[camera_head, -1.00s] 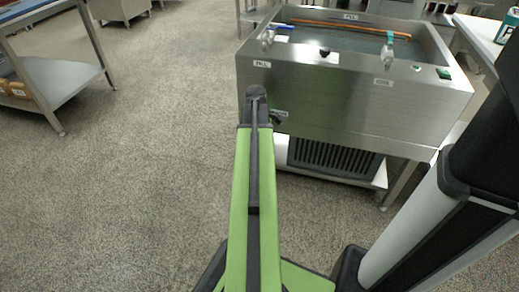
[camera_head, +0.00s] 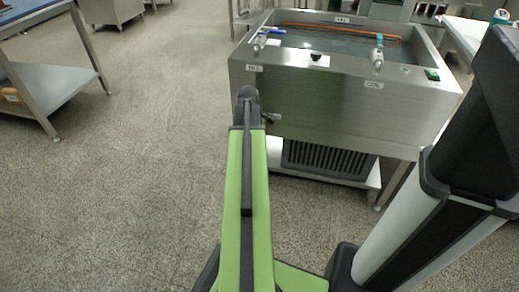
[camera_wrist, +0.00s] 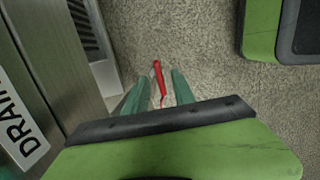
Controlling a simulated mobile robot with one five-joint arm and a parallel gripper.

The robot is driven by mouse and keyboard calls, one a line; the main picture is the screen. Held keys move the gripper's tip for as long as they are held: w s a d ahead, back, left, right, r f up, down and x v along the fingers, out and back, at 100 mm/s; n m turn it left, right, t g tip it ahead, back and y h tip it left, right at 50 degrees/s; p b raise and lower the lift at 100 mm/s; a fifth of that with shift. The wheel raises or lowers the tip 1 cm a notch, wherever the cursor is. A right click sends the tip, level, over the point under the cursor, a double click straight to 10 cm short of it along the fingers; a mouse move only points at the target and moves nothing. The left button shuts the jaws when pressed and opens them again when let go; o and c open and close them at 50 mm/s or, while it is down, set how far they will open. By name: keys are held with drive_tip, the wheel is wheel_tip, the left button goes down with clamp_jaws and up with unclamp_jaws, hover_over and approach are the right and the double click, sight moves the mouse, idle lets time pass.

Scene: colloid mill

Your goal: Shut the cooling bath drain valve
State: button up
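The cooling bath (camera_head: 330,100) is a steel tank on a stand, upper right of centre in the head view. In the wrist view its steel front is at left, with a DRAIN label (camera_wrist: 20,118). The drain valve's red lever (camera_wrist: 158,78) shows between the two teal fingers of my gripper (camera_wrist: 155,88). The fingers are apart, with a gap on each side of the lever. The lever runs roughly along the fingers. In the head view my arm's end hides most of the valve area, and I cannot make out the fingers there.
A dark vent grille (camera_head: 328,160) sits beneath the bath on a low shelf. Copper tubing (camera_head: 340,33) and two small taps are at the bath's top. A steel table (camera_head: 50,85) stands at the far left. The floor between is clear.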

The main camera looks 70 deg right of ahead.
wheel_tip(320, 180, up, 16)
drive_tip(key=w+p, duration=0.2)
drive_tip(key=p, duration=1.3)
drive_tip(key=shift+w+a, duration=0.2)
drive_tip(key=shift+w, duration=0.15)
